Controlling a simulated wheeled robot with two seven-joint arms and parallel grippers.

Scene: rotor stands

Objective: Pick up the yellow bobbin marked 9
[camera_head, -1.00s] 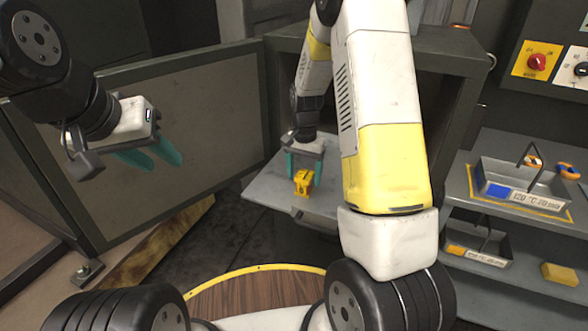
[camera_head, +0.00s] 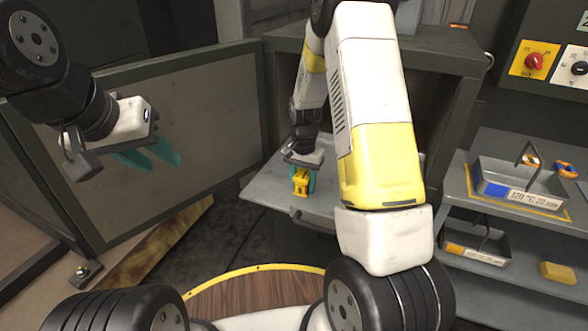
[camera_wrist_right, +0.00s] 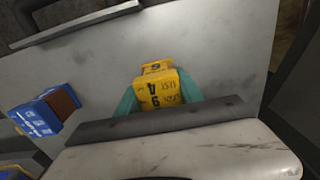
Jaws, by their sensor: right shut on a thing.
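The yellow bobbin (camera_head: 301,182) is at the front part of the grey cabinet shelf in the head view. In the right wrist view the yellow bobbin (camera_wrist_right: 158,88) shows dark markings, including a 9, on its faces. My right gripper (camera_head: 302,180) is shut on it, with a teal finger at each side. In the right wrist view the right gripper (camera_wrist_right: 158,97) has its fingers against the bobbin's sides. Whether the bobbin touches the shelf is unclear. My left gripper (camera_head: 148,156) is open and empty in front of the cabinet door.
A blue bobbin (camera_wrist_right: 40,116) lies left of the yellow one in the wrist view. The grey shelf (camera_head: 262,190) juts from the open cabinet (camera_head: 440,52); its door (camera_head: 190,120) stands open at left. Trays (camera_head: 490,190) and a yellow block (camera_head: 558,272) are on the right rack.

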